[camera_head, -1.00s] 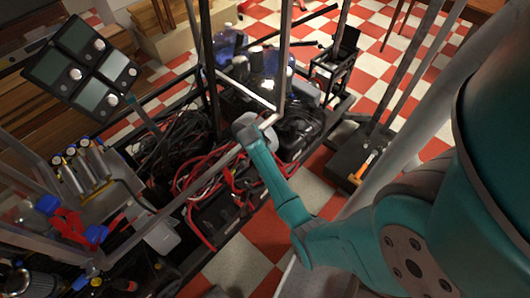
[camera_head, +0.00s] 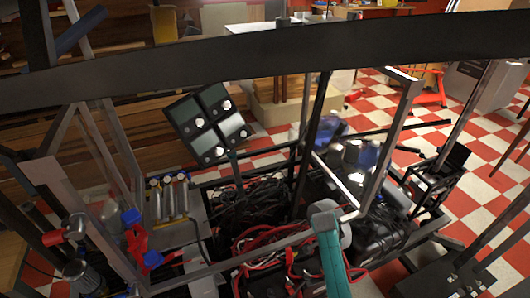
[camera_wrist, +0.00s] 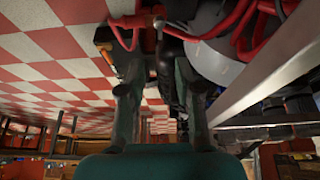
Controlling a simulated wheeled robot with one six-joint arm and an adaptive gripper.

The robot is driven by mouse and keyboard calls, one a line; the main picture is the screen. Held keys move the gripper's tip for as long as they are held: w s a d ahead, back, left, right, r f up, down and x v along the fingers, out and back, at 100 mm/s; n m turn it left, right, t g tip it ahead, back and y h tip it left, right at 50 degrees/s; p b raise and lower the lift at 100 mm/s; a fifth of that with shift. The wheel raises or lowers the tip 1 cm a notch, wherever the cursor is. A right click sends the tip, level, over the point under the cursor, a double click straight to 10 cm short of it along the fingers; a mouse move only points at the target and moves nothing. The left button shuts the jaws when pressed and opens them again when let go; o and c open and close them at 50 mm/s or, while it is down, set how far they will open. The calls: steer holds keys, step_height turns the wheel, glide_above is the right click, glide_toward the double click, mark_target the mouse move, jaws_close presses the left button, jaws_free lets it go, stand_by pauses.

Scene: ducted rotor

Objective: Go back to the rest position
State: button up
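My gripper (camera_wrist: 158,85) shows in the wrist view with its two dark fingers apart. Nothing is held between them. Red cables (camera_wrist: 245,28) and a grey metal bar (camera_wrist: 265,75) lie to the right of the fingers, and I cannot tell how close they are. The checkered floor shows past the left finger. In the head view, a teal link of my arm (camera_head: 333,262) rises from the bottom edge to a grey joint in front of the metal frame (camera_head: 384,150). I cannot make out my gripper's fingers there.
Red and black cables (camera_head: 262,240) fill the frame's lower middle. A panel of several small screens (camera_head: 208,122) stands behind. Metal cylinders (camera_head: 167,200) are at left. A dark beam (camera_head: 250,58) crosses the upper view. Checkered floor (camera_head: 465,190) lies open at right.

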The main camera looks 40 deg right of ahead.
steer(key=s+a+f+n+t, duration=0.2)
steer(key=a+n, duration=0.1)
steer(key=a, duration=0.4)
steer(key=s+a+f+n+t, duration=0.2)
steer(key=a+f+n, duration=0.1)
steer(key=a, duration=0.3)
steer(key=s+a+r+n+t, duration=0.45)
steer(key=s+a, duration=0.25)
steer(key=a, duration=0.4)
steer(key=s+a+r+n+t+y, duration=0.1)
steer(key=s+a+r+n+t, duration=0.1)
steer(key=r, duration=0.7)
steer(key=s+a+r+n+t+y, duration=0.2)
steer(key=s+a+r+n, duration=0.3)
steer(key=s+r, duration=0.3)
steer(key=s+a+r+n+t+y, duration=0.1)
steer(key=s+a+r+n+t, duration=0.2)
steer(key=r, duration=0.7)
steer(key=shift+s+a+r, duration=0.25)
steer(key=shift+s+a, duration=0.55)
steer(key=shift+s, duration=0.2)
steer(key=shift+t, duration=0.25)
